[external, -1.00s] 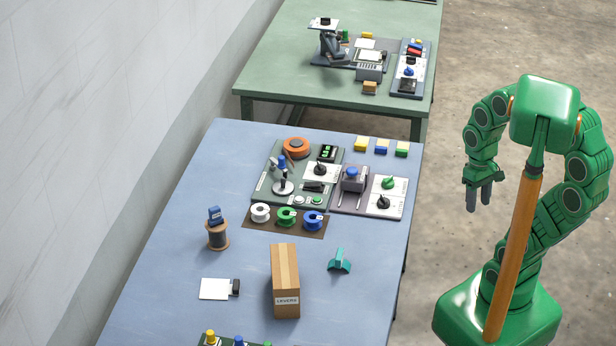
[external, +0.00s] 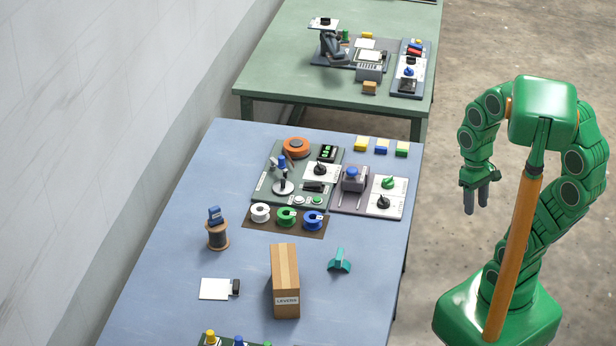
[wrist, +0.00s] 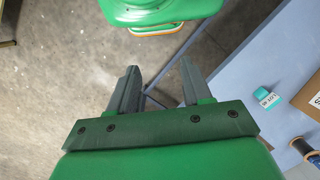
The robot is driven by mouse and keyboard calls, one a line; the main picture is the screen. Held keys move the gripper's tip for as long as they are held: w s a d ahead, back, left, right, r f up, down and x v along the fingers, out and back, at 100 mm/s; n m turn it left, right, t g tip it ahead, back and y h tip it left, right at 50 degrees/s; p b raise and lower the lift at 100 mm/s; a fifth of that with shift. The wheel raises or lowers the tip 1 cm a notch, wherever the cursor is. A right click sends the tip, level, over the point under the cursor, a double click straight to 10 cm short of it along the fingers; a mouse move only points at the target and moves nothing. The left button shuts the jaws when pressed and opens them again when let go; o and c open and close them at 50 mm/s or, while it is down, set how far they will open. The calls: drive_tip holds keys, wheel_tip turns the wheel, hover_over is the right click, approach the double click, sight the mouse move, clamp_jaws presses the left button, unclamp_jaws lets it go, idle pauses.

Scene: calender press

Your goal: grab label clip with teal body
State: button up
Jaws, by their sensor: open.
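The label clip with the teal body (external: 340,261) lies on the blue table, right of the cardboard box and near the table's right edge. It also shows in the wrist view (wrist: 267,97) at the right, with a white label bearing dark print. My gripper (external: 476,202) hangs off the table's right side, over the floor, well apart from the clip. In the wrist view my gripper (wrist: 157,85) has its two grey fingers apart with nothing between them.
A tall cardboard box (external: 285,275) stands just left of the clip. A card with a black clip (external: 215,289), a wire spool (external: 218,236) and a panel with knobs (external: 369,195) are also on the blue table (external: 185,255). The surface right of the teal clip is clear.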

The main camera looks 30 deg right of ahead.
drive_tip(key=w+a+f+n+h, duration=0.2)
drive_tip(key=w+a+n+h, duration=0.1)
drive_tip(key=w+n+h, duration=0.15)
drive_tip(key=w+a+f+n+h, duration=0.2)
drive_tip(key=w+n+h, duration=0.15)
drive_tip(key=w, duration=0.25)
drive_tip(key=n+t+h, duration=0.3)
drive_tip(key=n+t, duration=0.4)
drive_tip(key=n, duration=0.5)
hover_over(338, 260)
drive_tip(key=d, duration=0.8)
wheel_tip(338, 260, down, 6)
drive_tip(key=s+a+f+n+t, duration=0.1)
drive_tip(key=a+n, duration=0.1)
drive_tip(key=a, duration=0.2)
drive_tip(key=s+a+f+n+t, duration=0.1)
drive_tip(key=a+f+n+t, duration=0.1)
drive_tip(key=a, duration=0.2)
drive_tip(key=s+a+f+n+t+y, duration=0.1)
drive_tip(key=s+a+n+t, duration=0.1)
drive_tip(key=a, duration=0.1)
drive_tip(key=shift+a+f, duration=0.3)
drive_tip(key=shift+a, duration=0.1)
drive_tip(key=shift+f+x, duration=0.1)
drive_tip(key=shift+x, duration=1.85)
drive_tip(key=shift+f+x, duration=0.15)
drive_tip(key=shift+x, duration=1.8)
drive_tip(key=shift+a, duration=0.15)
drive_tip(key=shift+c, duration=0.5)
